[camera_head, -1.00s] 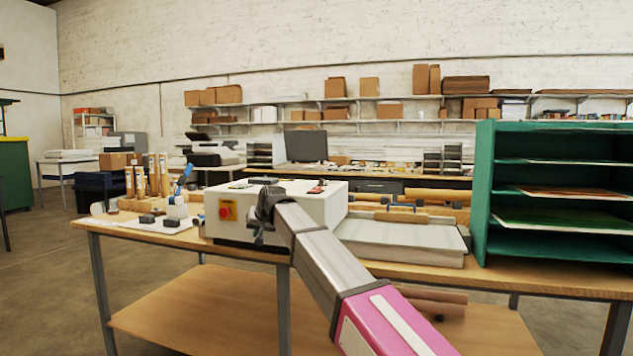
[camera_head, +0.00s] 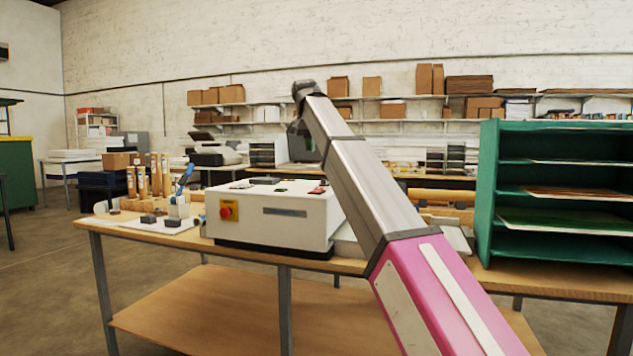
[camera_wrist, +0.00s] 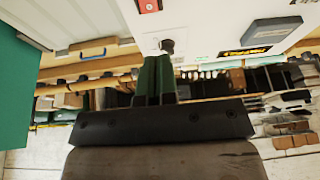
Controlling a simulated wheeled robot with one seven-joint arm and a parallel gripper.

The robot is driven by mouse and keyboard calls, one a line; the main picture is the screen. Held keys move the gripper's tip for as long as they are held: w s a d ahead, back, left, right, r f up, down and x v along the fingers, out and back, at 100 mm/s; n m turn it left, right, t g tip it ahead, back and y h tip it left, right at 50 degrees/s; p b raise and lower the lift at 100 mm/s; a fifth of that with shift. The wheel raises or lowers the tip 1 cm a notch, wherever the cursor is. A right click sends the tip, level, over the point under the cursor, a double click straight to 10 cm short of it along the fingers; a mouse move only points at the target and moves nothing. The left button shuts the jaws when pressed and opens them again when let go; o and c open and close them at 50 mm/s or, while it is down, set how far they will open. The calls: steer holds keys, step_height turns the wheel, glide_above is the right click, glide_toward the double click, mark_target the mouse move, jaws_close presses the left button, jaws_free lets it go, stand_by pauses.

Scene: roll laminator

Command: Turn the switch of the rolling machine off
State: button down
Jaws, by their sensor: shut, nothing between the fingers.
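The rolling machine (camera_head: 285,215) is a white box on the wooden table. A red round control on a yellow plate (camera_head: 226,211) is at the left of its front. A small red switch (camera_head: 317,189) is on its top right; a red switch also shows at the wrist view's top edge (camera_wrist: 148,5). My gripper (camera_head: 302,150) is raised above the machine, towards its right side. In the wrist view its dark green fingers (camera_wrist: 157,62) are together and empty. Their tips appear near a small black knob (camera_wrist: 168,46) in the picture; contact cannot be told.
A green shelf rack (camera_head: 487,195) stands on the table at right. Left of the machine are a white board with dark blocks (camera_head: 160,222) and several brown rolls (camera_head: 155,175). A dark box with a yellow label (camera_wrist: 258,35) shows in the wrist view.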

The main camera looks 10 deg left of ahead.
steer(key=d+r, duration=0.1)
glide_toward(320, 188)
steer(key=x, duration=0.7)
steer(key=shift+w+a, duration=0.2)
